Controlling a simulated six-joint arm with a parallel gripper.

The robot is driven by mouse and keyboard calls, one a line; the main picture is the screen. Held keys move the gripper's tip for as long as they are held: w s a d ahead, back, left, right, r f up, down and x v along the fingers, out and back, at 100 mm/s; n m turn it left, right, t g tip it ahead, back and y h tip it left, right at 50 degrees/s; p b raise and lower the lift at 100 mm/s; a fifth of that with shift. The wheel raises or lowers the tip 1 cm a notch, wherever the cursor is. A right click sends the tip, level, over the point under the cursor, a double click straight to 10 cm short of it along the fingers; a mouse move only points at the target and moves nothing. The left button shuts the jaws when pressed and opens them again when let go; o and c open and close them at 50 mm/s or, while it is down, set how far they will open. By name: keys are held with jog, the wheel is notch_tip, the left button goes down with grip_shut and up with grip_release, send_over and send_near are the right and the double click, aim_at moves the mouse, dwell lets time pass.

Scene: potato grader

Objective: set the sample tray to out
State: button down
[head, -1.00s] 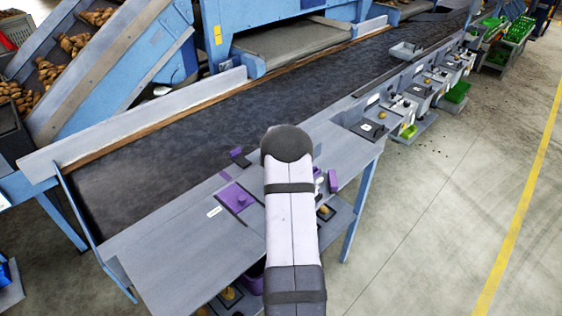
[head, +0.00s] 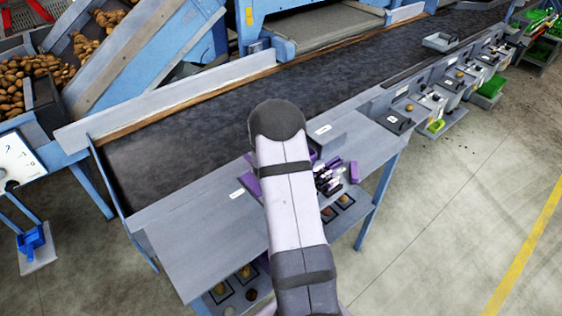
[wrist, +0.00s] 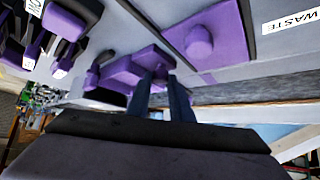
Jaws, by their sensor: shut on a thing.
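In the wrist view, my gripper (wrist: 165,80) has its two dark fingers close together on a purple block-like piece (wrist: 122,72), which looks like a handle. The fingers partly cover it. I cannot tell for certain whether this piece belongs to the sample tray, as no label for it is readable. In the head view my own arm hides the gripper and what it holds. The arm reaches over the grey bench (head: 185,250) beside the belt.
A purple panel with a round knob (wrist: 199,42) lies close by, beside a WASTE label (wrist: 295,24). Purple and black fittings (wrist: 62,25) crowd the other side. The dark belt (head: 190,140) runs behind the bench. A grey tray (head: 440,41) sits farther along. The bench's left part is clear.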

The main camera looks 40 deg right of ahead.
jog(key=shift+a+f, duration=0.1)
jog(key=shift+a, duration=0.1)
jog(key=c, duration=1.8)
grip_release()
jog(key=shift+c, duration=0.2)
jog(key=shift+a, duration=0.1)
jog(key=b+v, duration=0.1)
jog(key=v, duration=0.6)
jog(key=shift+b, duration=0.35)
jog(key=shift+s, duration=0.1)
